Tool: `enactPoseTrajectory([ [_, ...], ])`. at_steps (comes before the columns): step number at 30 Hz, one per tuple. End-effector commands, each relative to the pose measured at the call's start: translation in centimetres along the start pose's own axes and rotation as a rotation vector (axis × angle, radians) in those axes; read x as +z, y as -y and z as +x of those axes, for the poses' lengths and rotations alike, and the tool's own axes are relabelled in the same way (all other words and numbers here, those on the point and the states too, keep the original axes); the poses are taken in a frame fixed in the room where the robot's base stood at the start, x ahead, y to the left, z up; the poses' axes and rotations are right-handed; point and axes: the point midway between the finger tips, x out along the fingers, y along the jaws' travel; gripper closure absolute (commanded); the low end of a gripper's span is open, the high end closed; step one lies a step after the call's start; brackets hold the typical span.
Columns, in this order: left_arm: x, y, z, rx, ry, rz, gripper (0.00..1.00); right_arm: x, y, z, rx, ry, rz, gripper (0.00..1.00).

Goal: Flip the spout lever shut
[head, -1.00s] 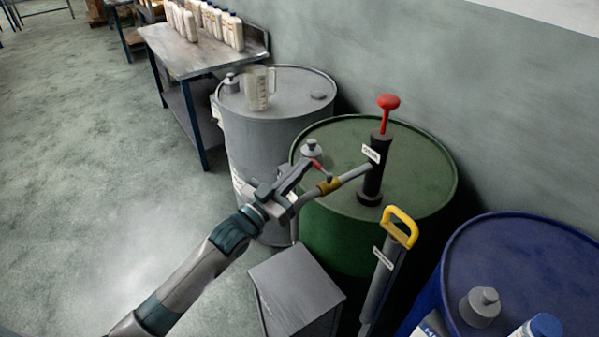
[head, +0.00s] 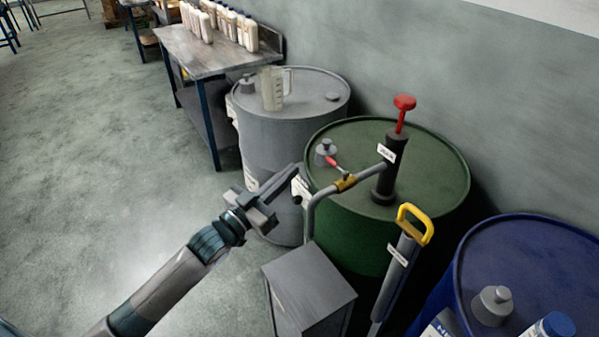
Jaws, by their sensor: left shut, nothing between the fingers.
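The spout lever (head: 334,163) is a small red handle on the brass-coloured valve (head: 346,183) of the grey spout pipe (head: 325,200). The pipe runs from the black pump (head: 388,170) with a red knob on top, standing on the green drum (head: 433,185), and bends down past the drum's edge. The lever points up and to the left, at an angle to the pipe. My left gripper (head: 294,170) is shut and empty, left of the spout and apart from the lever. My right gripper is not in view.
A grey box stand (head: 310,283) stands below the spout end. A grey drum (head: 290,135) with a clear jug (head: 273,90) is behind. A yellow-handled pump (head: 405,245) and a blue drum (head: 530,265) are on the right. The floor at left is clear.

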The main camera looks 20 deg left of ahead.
Motion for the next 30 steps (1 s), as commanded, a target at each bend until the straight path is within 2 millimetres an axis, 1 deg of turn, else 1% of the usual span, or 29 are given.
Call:
enactPoseTrajectory([
  [1,0.4,0.3,-1.0,-0.001,0.002,0.002,1.0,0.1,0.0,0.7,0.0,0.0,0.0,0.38],
  [3,0.4,0.5,-2.0,0.001,0.002,0.003,1.0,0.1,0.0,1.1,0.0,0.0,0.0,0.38],
  [6,0.3,0.8,-3.1,-0.001,0.001,0.002,1.0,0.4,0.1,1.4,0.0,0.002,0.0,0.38],
  [9,0.2,1.0,-3.8,0.0,0.002,0.0,1.0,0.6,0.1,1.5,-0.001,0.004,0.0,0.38],
  [13,0.1,1.1,-4.2,0.0,0.001,0.001,1.0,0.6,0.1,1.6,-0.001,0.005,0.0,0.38],
  [26,0.0,1.1,-4.2,0.0,0.0,0.001,1.0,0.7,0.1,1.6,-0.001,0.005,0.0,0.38],
  [30,0.4,1.3,-4.2,-0.004,0.006,0.0,1.0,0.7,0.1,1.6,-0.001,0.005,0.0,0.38],
])
